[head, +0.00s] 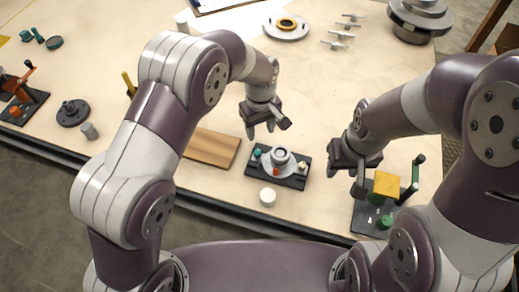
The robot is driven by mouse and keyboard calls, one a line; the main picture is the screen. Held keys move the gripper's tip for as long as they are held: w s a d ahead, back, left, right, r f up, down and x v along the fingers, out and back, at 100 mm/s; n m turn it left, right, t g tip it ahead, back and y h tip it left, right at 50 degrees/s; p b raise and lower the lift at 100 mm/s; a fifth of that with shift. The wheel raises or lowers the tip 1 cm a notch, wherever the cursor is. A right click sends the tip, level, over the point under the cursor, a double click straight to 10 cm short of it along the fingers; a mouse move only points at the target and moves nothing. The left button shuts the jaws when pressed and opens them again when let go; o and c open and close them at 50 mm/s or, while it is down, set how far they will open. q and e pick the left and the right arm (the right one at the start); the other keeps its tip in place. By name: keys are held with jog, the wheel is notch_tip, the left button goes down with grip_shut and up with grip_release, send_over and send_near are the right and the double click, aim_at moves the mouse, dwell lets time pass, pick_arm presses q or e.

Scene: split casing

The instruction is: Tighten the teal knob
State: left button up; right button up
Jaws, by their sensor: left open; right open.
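A small teal knob (257,153) sits at the left end of a black base plate (290,181) near the table's front edge. On that plate is a round grey casing (281,160) with a red part (276,172) in front and a cream knob (303,165) at the right. My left gripper (261,132) is open, pointing down just behind the teal knob and apart from it in the picture. My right gripper (345,180) is open and empty, to the right of the plate. Whether the teal knob is loose is too small to tell.
A yellow block (386,185) on a black fixture with green parts stands by my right gripper. A wooden board (212,147) lies left of the plate and a white cylinder (267,197) stands in front. The table behind is mostly clear up to a round flange (286,27).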

pick_arm(q)
send_over(258, 151)
jog(key=a, duration=0.1)
notch_tip(258, 151, down, 4)
jog(key=shift+s+a+f+p, duration=0.1)
jog(key=shift+s+f+p, duration=0.1)
jog(key=shift+p, duration=0.25)
jog(key=f, duration=0.2)
jog(key=d+f, duration=0.1)
jog(key=f, duration=0.1)
jog(key=f+p, duration=0.1)
jog(key=f, duration=0.1)
jog(key=shift+w+d+f, duration=0.15)
jog(key=shift+d, duration=0.1)
jog(key=shift+a+f, duration=0.25)
jog(key=shift+a, duration=0.1)
jog(key=shift+d, duration=0.15)
jog(key=shift+c, duration=0.7)
jog(key=shift+d, duration=0.1)
jog(key=c, duration=0.5)
grip_shut()
pick_arm(e)
jog(key=shift+w+a+r, duration=0.1)
jog(key=shift+a+r, duration=0.15)
jog(key=shift+r, duration=0.25)
jog(key=shift+w+a+r, duration=0.1)
jog(key=shift+a+r, duration=0.1)
jog(key=shift+r, duration=0.3)
